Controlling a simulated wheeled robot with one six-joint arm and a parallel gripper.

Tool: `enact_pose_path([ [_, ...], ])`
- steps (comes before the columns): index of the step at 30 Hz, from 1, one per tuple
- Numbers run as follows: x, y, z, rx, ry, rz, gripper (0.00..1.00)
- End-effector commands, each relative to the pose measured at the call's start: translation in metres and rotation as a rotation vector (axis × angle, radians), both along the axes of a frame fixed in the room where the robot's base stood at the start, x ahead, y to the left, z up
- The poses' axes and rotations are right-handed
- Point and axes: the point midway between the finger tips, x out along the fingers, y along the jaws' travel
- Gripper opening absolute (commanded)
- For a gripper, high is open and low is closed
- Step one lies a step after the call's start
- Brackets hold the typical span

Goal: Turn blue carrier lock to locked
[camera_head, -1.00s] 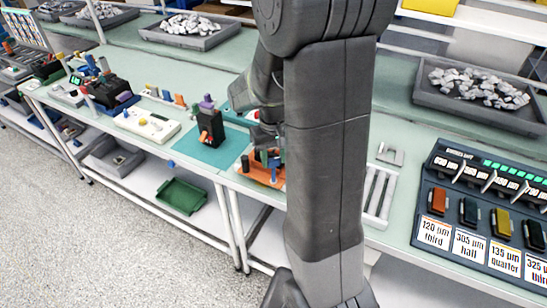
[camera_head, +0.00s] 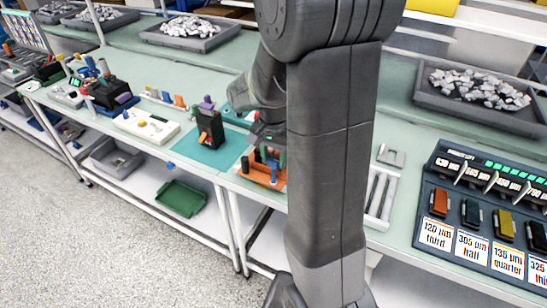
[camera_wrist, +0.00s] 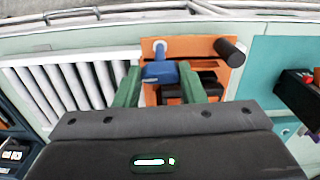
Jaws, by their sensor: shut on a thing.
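The orange carrier (camera_wrist: 190,50) lies on the bench below my gripper; it also shows in the head view (camera_head: 260,178), partly behind my arm. In the wrist view the blue carrier lock (camera_wrist: 161,73) sits on the carrier, beside a light round peg and a black cylindrical knob (camera_wrist: 229,50). My gripper (camera_wrist: 158,78) has its green fingers on either side of the blue lock and is shut on it. In the head view my gripper (camera_head: 271,153) is low over the carrier. The lock's lower part and any lock markings are hidden.
A teal mat (camera_head: 218,155) with a black fixture (camera_head: 209,128) lies left of the carrier. A white slotted rack (camera_head: 380,190) lies to the right, then a dark panel of labelled coloured switches (camera_head: 490,215). The bench's front edge is close to the carrier.

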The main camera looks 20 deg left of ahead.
Motion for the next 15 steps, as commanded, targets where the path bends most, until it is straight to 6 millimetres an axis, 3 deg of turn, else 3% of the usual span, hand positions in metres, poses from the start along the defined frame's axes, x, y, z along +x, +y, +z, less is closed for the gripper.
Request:
enact_pose_path([
  [15, 0.0007, 0.0005, 0.0011, 0.002, -0.003, -0.060, 0.14],
])
